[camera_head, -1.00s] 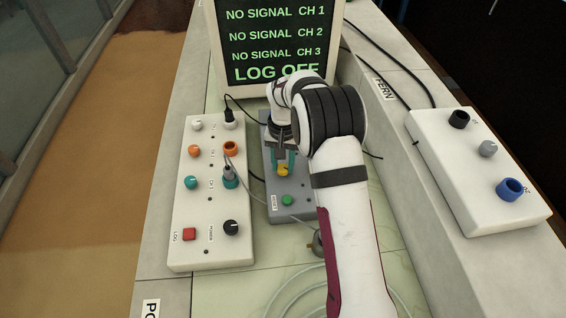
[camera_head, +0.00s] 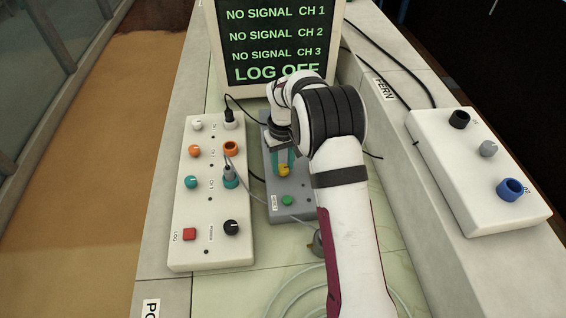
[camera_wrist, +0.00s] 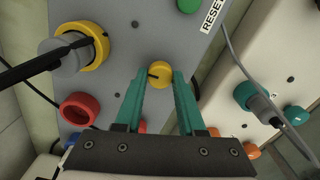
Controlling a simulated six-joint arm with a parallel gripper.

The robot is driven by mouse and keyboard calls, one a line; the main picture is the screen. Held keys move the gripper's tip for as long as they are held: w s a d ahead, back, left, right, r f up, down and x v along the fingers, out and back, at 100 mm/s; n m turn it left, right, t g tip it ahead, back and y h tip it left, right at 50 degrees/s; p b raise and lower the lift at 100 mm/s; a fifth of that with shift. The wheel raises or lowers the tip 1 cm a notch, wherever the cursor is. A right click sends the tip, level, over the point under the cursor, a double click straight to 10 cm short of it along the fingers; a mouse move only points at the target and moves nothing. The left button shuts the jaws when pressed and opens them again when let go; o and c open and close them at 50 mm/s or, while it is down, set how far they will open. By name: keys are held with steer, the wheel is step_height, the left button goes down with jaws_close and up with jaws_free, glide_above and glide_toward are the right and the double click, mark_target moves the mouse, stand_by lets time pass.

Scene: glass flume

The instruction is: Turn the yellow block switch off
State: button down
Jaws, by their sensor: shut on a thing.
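The yellow block switch (camera_wrist: 159,78) is a small round knob with a dark pointer mark, seen in the wrist view on a grey box (camera_wrist: 130,28). In the wrist view the mark points roughly left. In the head view the switch (camera_head: 284,171) shows just below my fingertips. My gripper (camera_wrist: 160,71) has teal fingers, one on each side of the knob, and is shut on it. In the head view my gripper (camera_head: 283,163) reaches down to the grey box, and my arm hides part of that box.
A green reset button (camera_head: 287,200) is on the same box. In the wrist view a yellow socket (camera_wrist: 97,45) with a plug and a red socket (camera_wrist: 78,109) lie left. A white panel (camera_head: 183,255) with knobs and plugs stands left. A screen (camera_head: 275,40) reads LOG OFF. Cables run nearby.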

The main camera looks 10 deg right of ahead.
mark_target(283, 168)
stand_by(0.4)
steer(key=c, duration=0.5)
jaws_free()
step_height(283, 168, up, 16)
steer(key=shift+f, duration=0.1)
